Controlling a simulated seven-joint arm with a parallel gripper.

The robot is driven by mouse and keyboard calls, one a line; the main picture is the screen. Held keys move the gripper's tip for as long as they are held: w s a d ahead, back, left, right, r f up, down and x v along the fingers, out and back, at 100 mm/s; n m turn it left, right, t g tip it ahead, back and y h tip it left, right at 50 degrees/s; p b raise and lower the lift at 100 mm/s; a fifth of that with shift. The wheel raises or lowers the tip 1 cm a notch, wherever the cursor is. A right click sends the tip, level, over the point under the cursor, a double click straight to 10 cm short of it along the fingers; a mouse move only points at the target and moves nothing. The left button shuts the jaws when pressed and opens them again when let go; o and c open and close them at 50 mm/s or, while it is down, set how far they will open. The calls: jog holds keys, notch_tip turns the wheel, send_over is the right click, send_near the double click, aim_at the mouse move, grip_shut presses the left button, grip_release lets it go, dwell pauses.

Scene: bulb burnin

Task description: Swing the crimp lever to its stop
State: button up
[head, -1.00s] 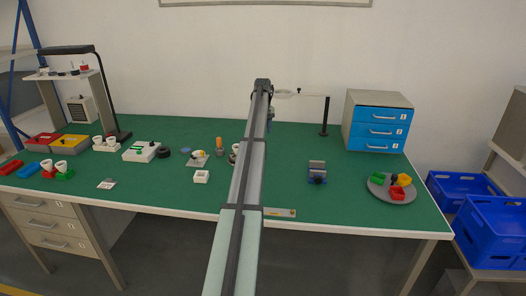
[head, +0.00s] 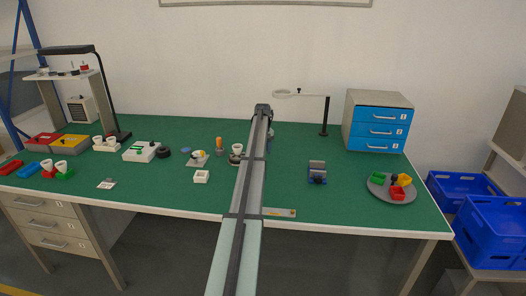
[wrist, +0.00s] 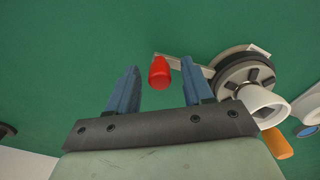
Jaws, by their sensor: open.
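The crimp lever shows in the wrist view as a light metal arm (wrist: 197,68) with a red knob (wrist: 160,73) at its end. It runs to a round grey and black fixture (wrist: 246,75) with a white cup (wrist: 264,106) beside or on it. My gripper (wrist: 159,66) is open, its two blue fingers on either side of the red knob in the picture. I see gaps on both sides and no clear contact. In the head view my arm hides the gripper and the lever; a fixture with a white cup (head: 237,149) shows just left of the arm.
An orange-topped piece (head: 219,143) and a small white block (head: 201,177) stand left of the arm. A grey and blue holder (head: 317,173), a round tray (head: 391,195) and a blue drawer unit (head: 377,129) are to the right. Green bench is free around the holder.

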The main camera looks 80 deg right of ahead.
jog(key=shift+c, duration=0.2)
grip_shut()
dwell(0.4)
